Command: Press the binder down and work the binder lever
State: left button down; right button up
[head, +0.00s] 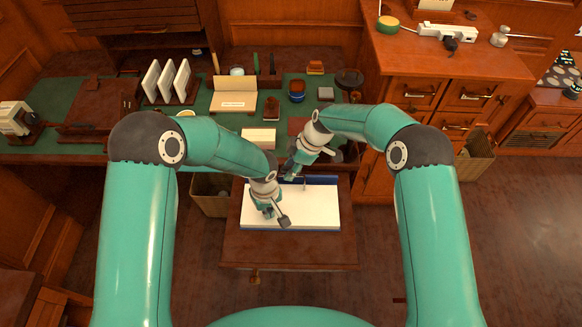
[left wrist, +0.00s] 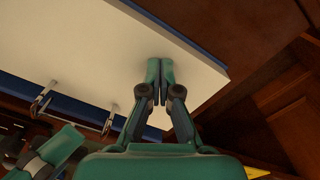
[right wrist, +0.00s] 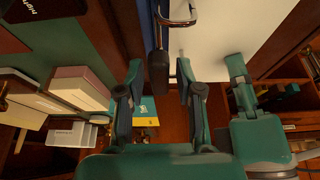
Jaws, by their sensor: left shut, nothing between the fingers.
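The binder lies open on a small wooden table, its blue cover (head: 322,181) showing around a white paper stack (head: 318,212). My left gripper (head: 267,213) is shut and empty, fingertips down at the paper; in the left wrist view its fingertips (left wrist: 158,72) appear against the white sheet, though contact is unclear. Metal arches (left wrist: 108,120) rise along the binder's edge. My right gripper (head: 290,173) is at the binder's far edge. In the right wrist view its fingers stand open either side of the black-ended lever (right wrist: 159,72), with gaps visible. A metal arch (right wrist: 178,18) is beside it.
Behind the table is a green-topped desk (head: 205,98) with boxes, card holders and stationery. A waste bin (head: 210,195) stands left of the table. A wooden cabinet (head: 440,70) stands to the right. The table's front strip (head: 290,252) is bare.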

grip_shut()
jog(key=shift+w+a+f+g, duration=0.1)
jog(key=shift+w+f+g, duration=0.15)
jog(key=shift+w+g, duration=0.8)
jog(key=shift+m+g, duration=0.25)
jog(key=shift+m, duration=0.05)
jog(key=shift+s, duration=0.1)
jog(key=shift+o, duration=1.6)
grip_release()
jog(key=shift+s, duration=0.1)
